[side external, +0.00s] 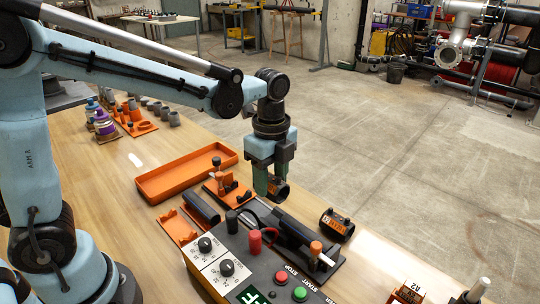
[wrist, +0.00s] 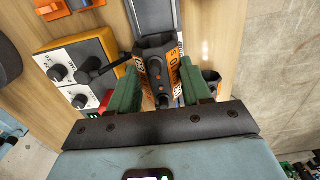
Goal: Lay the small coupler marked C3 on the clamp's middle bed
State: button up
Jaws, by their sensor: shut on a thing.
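My gripper (side external: 270,187) is shut on a small black coupler (side external: 279,192) with orange labels. In the wrist view the coupler (wrist: 160,68) sits between the green fingers (wrist: 158,98); a label seems to read C3, but the print is small. The coupler is held above the bench. What looks like the clamp has a dark base (side external: 328,266), a black pipe and an orange-topped post (side external: 316,248) at its right end. The middle bed is not clearly visible; the control box and gripper partly block that area.
A control box (side external: 230,258) with knobs and red and green buttons stands in front. Another black coupler (side external: 336,224) with an orange label lies to the right. A grey pipe (side external: 201,207) lies at the left. An orange tray (side external: 187,176) stands behind it.

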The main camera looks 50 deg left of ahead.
jog(key=shift+f, duration=1.45)
jog(key=shift+f, duration=0.5)
jog(key=shift+f, duration=0.3)
jog(key=shift+f, duration=0.2)
jog(key=shift+f, duration=0.7)
jog(key=shift+f, duration=0.3)
dwell(0.5)
jog(key=o, duration=1.2)
jog(key=shift+o, duration=0.2)
